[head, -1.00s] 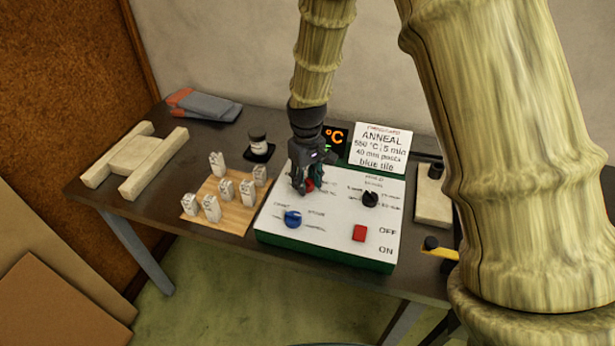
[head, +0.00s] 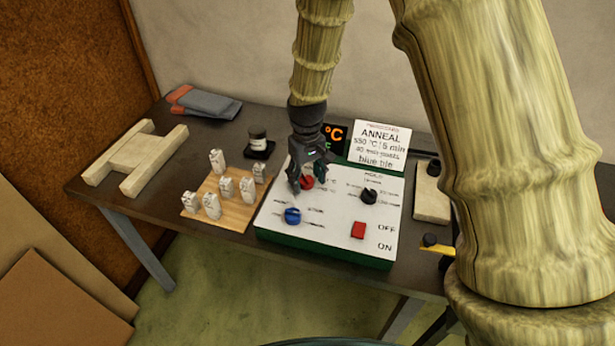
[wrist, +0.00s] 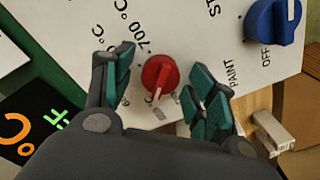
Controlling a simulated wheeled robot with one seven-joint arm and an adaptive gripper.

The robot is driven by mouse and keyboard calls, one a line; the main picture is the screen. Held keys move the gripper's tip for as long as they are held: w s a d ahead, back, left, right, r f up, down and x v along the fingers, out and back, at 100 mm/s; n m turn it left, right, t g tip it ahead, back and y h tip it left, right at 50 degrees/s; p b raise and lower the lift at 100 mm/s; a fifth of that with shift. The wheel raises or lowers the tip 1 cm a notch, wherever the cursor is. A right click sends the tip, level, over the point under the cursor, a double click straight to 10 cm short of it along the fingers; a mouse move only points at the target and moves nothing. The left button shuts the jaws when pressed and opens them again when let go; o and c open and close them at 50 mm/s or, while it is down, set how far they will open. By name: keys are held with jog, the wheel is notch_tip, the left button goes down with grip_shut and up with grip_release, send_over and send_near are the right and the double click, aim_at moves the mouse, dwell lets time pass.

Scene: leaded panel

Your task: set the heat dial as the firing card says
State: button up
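The red heat dial (head: 307,182) is on the white face of the control box (head: 275,215). In the wrist view the red dial (wrist: 160,75) sits between my fingers, with a gap on each side; its pale pointer line faces the bottom of the picture. A "700 °C" label is at its upper left; other labels are partly hidden by my fingers. My gripper (wrist: 165,92) is open around the dial and also shows in the head view (head: 308,178). The firing card (head: 379,144) reads ANNEAL, seemingly 550 °C, 5 min, with posts and blue tile below.
The box also has a blue dial (head: 292,215), a black dial (head: 369,196) and a red switch (head: 358,230) by OFF/ON. A lit display (head: 334,134) stands behind. White posts (head: 212,206) on a wooden board (head: 236,216) are close on the left.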

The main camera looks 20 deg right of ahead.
aim_at(307, 177)
jog(key=shift+a, duration=0.1)
notch_tip(307, 177, up, 12)
dwell(0.8)
dwell(0.3)
